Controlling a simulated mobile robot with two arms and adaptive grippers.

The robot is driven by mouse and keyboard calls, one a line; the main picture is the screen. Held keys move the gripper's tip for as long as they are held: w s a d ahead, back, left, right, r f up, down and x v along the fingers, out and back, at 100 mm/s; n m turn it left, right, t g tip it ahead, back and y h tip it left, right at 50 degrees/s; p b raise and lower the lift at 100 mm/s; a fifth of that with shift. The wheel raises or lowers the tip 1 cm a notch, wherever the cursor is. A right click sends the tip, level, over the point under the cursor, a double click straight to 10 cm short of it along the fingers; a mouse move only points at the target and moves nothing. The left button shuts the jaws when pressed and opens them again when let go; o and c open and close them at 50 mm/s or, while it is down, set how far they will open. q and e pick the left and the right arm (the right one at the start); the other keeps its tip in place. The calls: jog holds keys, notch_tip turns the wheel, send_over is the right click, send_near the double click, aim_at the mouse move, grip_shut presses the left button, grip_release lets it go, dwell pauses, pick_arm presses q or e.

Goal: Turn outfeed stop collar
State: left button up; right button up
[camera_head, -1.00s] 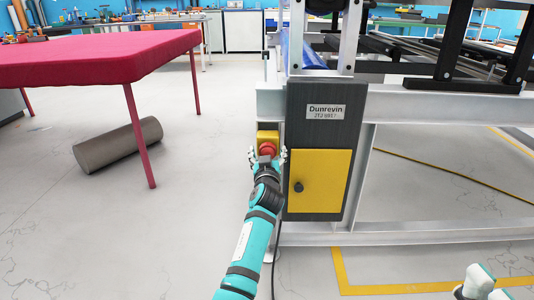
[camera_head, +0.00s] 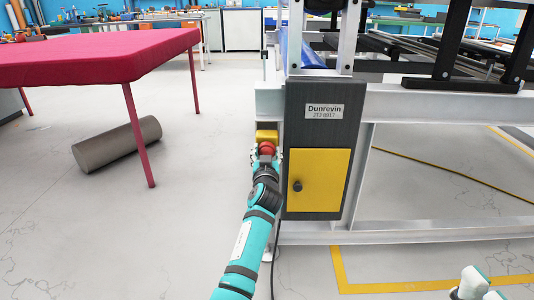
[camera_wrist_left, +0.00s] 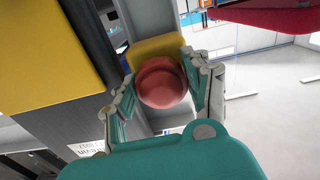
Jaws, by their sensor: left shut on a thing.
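The stop collar is a round red knob (camera_head: 266,148) on a yellow box (camera_head: 266,135), fixed to the machine frame at the left edge of the dark cabinet. It also shows in the left wrist view as a red knob (camera_wrist_left: 162,84) in front of its yellow box (camera_wrist_left: 155,46). My left gripper (camera_head: 266,156) is shut on the red knob, with one finger on each side in the left wrist view (camera_wrist_left: 160,95).
The dark cabinet (camera_head: 321,124) with a yellow door (camera_head: 318,180) and black knob stands right of the collar. A pink-covered table (camera_head: 100,57) is at the left, with a grey roller (camera_head: 117,145) on the floor beneath. A cable hangs below the collar. The floor between is clear.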

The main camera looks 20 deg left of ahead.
pick_arm(q)
jog(key=shift+r+m+p, duration=0.1)
jog(key=shift+m+p, duration=0.45)
jog(key=shift+m, duration=1.75)
jog(key=o, duration=1.2)
jog(key=shift+v, duration=3.8)
